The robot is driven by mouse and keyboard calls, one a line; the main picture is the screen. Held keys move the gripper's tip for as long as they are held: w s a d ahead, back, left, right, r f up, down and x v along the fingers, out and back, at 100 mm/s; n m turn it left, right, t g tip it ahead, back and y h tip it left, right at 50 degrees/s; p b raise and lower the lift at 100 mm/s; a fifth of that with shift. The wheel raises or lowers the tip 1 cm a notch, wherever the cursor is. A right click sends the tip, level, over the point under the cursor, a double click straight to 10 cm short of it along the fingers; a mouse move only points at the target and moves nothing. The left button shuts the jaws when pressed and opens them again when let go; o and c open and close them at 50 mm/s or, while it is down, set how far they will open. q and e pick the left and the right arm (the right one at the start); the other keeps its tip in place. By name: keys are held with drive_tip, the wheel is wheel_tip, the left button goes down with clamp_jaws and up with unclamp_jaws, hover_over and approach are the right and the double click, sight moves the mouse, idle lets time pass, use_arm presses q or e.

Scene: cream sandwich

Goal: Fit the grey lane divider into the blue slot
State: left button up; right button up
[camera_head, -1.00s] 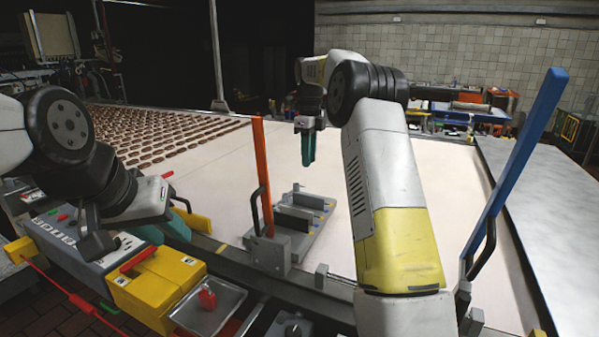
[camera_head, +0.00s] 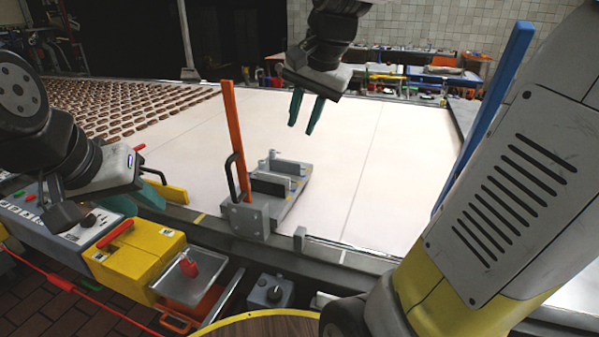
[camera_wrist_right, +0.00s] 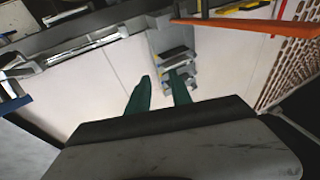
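Two upright grey plates stand on a grey rack (camera_head: 295,200) at the front edge of the pale conveyor. The nearer plate (camera_head: 270,186) and the farther plate (camera_head: 288,167) look alike, and I cannot tell which is the lane divider. I cannot clearly make out a blue slot. My right gripper (camera_head: 305,110) is open and empty, above the belt behind the rack and to its right. In the right wrist view its teal fingers (camera_wrist_right: 160,95) are apart, with the rack (camera_wrist_right: 160,42) beyond them. My left gripper (camera_head: 137,197) hangs low at the left, its teal fingers apart and empty.
An orange upright bar (camera_head: 236,145) stands left of the rack, and a blue bar (camera_head: 490,100) rises at right. Brown sandwiches (camera_head: 120,107) cover the belt's far left. A yellow box (camera_head: 135,258) and metal tray (camera_head: 190,280) sit in front. The belt right of the rack is bare.

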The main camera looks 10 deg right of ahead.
drive_tip(key=s+f+n+t, duration=0.1)
drive_tip(key=s+f+n, duration=0.2)
drive_tip(key=s, duration=0.3)
drive_tip(key=s+a+f+n+t, duration=0.1)
drive_tip(key=s+f+n, duration=0.2)
drive_tip(key=s, duration=0.3)
drive_tip(key=shift+s+a+f+n+y, duration=0.2)
drive_tip(key=shift+f+n+y, duration=0.15)
drive_tip(key=shift+n, duration=0.55)
